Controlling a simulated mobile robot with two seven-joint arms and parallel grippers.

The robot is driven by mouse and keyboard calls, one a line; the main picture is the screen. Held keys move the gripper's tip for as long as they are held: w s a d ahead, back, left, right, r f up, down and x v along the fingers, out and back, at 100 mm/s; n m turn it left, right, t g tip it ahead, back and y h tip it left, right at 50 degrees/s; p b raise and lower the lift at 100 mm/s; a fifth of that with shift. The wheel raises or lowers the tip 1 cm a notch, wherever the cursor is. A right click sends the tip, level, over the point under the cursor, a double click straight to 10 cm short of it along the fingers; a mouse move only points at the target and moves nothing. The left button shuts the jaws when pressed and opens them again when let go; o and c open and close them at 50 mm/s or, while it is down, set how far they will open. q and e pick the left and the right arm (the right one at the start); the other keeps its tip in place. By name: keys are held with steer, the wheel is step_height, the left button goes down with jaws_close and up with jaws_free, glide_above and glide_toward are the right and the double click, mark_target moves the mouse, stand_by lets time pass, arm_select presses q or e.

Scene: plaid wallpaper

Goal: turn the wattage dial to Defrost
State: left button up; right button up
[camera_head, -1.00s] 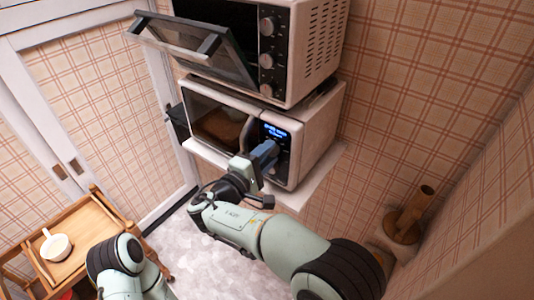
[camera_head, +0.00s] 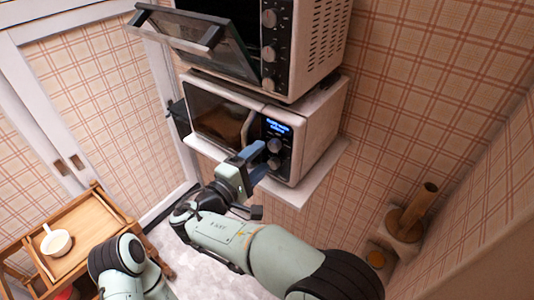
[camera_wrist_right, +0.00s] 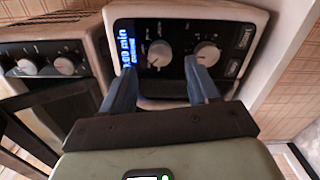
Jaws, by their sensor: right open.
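The microwave (camera_head: 312,128) stands on a white shelf, with a lit blue display (camera_head: 278,126) and two round dials on its panel. The dial nearer the display (camera_head: 274,145) and the farther dial (camera_head: 274,163) also show in the right wrist view (camera_wrist_right: 160,52) (camera_wrist_right: 207,53). The dial labels are too small to read, so I cannot tell which dial sets wattage. My right gripper (camera_head: 262,154) is open and empty in front of the panel. In the right wrist view its blue fingers (camera_wrist_right: 160,75) spread below the dial nearer the display, apart from it. My left gripper is out of view.
A toaster oven (camera_head: 310,45) with its door (camera_head: 205,45) hanging open stands above the microwave. The shelf edge (camera_head: 300,190) runs under the microwave. A wooden cart (camera_head: 85,230) with a white pot (camera_head: 56,242) stands at the lower left.

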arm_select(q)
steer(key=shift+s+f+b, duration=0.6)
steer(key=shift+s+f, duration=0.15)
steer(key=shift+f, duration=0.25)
arm_select(e)
steer(key=v, duration=0.9)
